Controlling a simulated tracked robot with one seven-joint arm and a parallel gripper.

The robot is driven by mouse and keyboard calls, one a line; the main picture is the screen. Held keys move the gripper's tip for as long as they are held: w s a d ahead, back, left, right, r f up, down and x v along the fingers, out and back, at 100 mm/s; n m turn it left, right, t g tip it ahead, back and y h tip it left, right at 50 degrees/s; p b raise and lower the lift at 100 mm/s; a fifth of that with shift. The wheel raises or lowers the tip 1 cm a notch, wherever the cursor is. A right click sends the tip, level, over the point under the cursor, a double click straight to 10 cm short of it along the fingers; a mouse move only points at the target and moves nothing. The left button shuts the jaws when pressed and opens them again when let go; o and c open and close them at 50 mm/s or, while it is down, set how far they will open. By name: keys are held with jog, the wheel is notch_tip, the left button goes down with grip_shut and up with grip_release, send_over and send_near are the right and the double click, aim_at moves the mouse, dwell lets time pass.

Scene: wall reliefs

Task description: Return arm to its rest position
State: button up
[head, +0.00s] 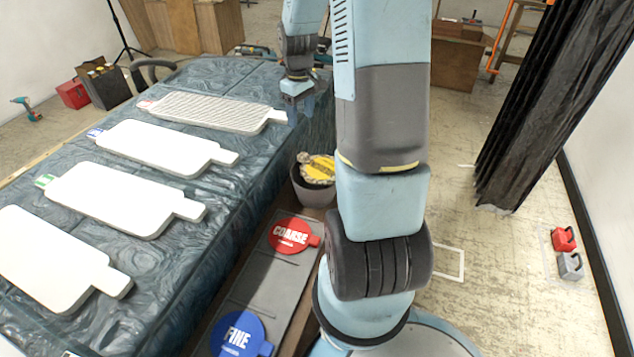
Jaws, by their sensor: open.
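My arm rises in the middle of the head view and bends over at the top, beyond the picture's edge. My gripper (298,108) hangs down at the top centre. It is open, with nothing seen between its fingers. In the picture it overlaps the far right edge of the covered table (240,75), by the handle end of a ribbed white panel (205,110). I cannot tell whether it touches the panel.
Smooth white panels (155,147) lie in a row on the table. Beside it are a red COARSE disc (290,235), a blue FINE disc (237,334) and a grey bin (317,190) with a yellow-labelled disc. A black curtain (550,95) hangs right; floor between is mostly clear.

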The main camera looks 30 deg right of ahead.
jog(key=s+a+r+m+t, duration=0.1)
jog(key=s+a+r+t, duration=0.1)
jog(key=s+a+r, duration=0.65)
jog(key=s+a+r+m+t, duration=0.25)
jog(key=s+r, duration=0.35)
jog(key=r, duration=0.6)
jog(key=s+a+r+t, duration=0.1)
jog(key=s+a+r, duration=0.2)
jog(key=s, duration=0.6)
jog(key=shift+s, duration=0.15)
jog(key=shift+r, duration=0.1)
dwell(0.7)
